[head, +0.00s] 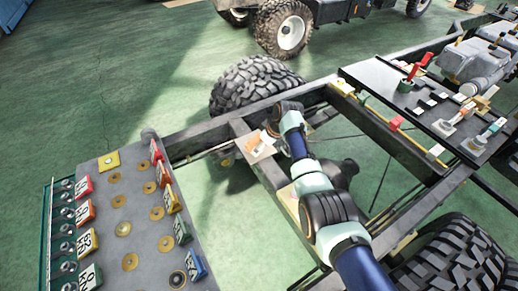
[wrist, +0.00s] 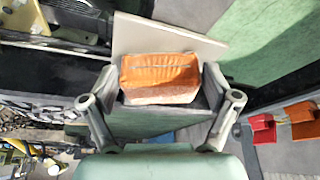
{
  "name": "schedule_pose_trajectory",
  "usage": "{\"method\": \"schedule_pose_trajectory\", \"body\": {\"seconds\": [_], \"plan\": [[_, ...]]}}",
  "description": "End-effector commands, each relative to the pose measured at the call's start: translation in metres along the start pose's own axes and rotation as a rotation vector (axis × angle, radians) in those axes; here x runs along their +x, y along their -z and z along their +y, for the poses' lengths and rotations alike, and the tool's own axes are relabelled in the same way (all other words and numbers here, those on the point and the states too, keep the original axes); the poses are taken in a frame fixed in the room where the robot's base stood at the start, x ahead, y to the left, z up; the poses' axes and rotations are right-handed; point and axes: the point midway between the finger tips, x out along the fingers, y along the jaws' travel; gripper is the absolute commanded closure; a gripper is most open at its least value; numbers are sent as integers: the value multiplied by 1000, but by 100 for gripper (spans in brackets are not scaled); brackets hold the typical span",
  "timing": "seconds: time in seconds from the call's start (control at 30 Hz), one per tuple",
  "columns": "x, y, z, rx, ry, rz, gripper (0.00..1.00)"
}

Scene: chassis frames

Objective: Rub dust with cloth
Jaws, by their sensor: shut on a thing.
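My gripper (wrist: 160,98) is shut on an orange folded block with a pale speckled lower edge, which I take to be the cloth (wrist: 160,72). The cloth sits between the two fingers, and a flat cream panel (wrist: 165,38) lies just beyond it. In the head view my gripper (head: 268,132) is low at the chassis frame (head: 192,138), near its corner by the rear tyre. A small pale and orange patch (head: 258,146) shows beside it. I cannot make out any dust. Whether the cloth touches the panel is unclear.
A grey board (head: 122,200) with coloured labelled blocks and brass discs stands at the front left. A black tray (head: 395,85) with tools lies on the frame at the right. A big tyre (head: 250,85) stands behind the frame. The green floor (head: 130,70) is open at the back left.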

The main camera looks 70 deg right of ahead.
Motion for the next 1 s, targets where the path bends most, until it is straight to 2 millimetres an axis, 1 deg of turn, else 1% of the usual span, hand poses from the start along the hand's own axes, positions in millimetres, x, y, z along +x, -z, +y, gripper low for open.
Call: {"method": "schedule_pose_trajectory", "body": {"seconds": [0.07, 0.3, 0.47, 0.63, 0.77, 1.0], "plan": [[1, -1, 2, 0, 0, 0, 52], [3, -11, 24, 1, -1, 0, 52], [0, -16, 36, 0, -1, -1, 52], [-3, -16, 38, 0, 0, -2, 52], [2, -15, 39, 0, 0, -2, 52], [5, -7, 42, 0, -1, -1, 52]]}}
